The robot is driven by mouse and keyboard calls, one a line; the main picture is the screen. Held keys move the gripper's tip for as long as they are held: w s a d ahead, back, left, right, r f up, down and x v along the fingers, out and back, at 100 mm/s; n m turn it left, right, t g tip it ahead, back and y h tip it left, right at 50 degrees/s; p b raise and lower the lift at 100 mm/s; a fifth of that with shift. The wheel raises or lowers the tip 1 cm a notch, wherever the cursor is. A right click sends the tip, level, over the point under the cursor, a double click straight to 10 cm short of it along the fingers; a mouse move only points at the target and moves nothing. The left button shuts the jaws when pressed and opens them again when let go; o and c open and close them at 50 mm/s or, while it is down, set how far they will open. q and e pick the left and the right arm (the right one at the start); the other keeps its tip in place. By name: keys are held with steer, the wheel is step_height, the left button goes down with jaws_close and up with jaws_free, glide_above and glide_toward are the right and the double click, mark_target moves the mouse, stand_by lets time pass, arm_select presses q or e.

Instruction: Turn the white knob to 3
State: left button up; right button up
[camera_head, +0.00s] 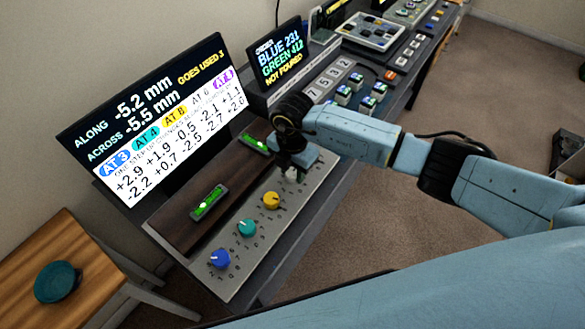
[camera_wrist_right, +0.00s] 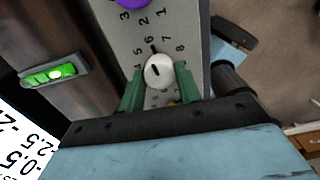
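The white knob (camera_wrist_right: 158,71) shows in the right wrist view on a grey panel (camera_wrist_right: 181,20), ringed by printed digits. A short dark mark on its top slants from upper left to lower right. Which digit it points at is not clear. My right gripper (camera_wrist_right: 160,82) has one green finger on each side of the knob, very close to it; whether they press on it I cannot tell. My left gripper is not in view.
On the same panel are yellow (camera_head: 271,200), teal (camera_head: 247,227) and blue (camera_head: 219,258) knobs; a purple knob (camera_wrist_right: 134,2) is beyond the white one. Green levels (camera_head: 209,203) lie alongside. A tilted screen (camera_head: 160,115) stands behind, showing -5.2 mm and -5.5 mm.

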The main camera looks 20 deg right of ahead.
steer(key=shift+c, duration=1)
steer(key=shift+n, duration=0.3)
